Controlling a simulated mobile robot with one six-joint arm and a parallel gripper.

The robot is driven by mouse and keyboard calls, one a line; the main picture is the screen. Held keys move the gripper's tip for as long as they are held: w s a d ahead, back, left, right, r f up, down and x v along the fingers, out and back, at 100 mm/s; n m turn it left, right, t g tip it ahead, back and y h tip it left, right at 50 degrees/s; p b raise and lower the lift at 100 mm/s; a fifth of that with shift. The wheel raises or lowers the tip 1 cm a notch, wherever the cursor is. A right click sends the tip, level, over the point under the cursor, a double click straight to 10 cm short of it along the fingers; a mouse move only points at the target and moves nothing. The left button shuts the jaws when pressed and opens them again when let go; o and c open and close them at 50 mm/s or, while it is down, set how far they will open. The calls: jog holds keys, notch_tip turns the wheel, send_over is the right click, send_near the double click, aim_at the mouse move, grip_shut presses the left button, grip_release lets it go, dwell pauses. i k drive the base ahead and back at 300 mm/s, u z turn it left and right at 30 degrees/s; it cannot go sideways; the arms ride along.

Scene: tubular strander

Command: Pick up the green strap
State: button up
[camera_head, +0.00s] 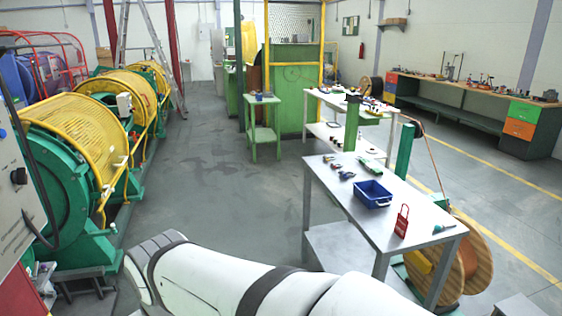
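I cannot make out a green strap for certain. A small green item (441,228) lies at the near right end of the grey metal table (400,222), too small to tell what it is. A blue bin (372,194) and a red tag-like piece with a loop (402,222) are on the same table. Several small items (337,166) lie at its far left end. My white arm crosses the bottom of the view, in front of and to the left of the table. My gripper is not in view.
A yellow-and-green strander (70,150) runs along the left. Wooden reels (474,255) stand right of the table. A second white table (345,105) and a green stand (263,125) are farther back. The grey floor in the middle is clear.

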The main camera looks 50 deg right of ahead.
aim_at(369, 166)
jog(key=z, duration=1)
jog(key=i, duration=4.05)
jog(key=u, duration=0.05)
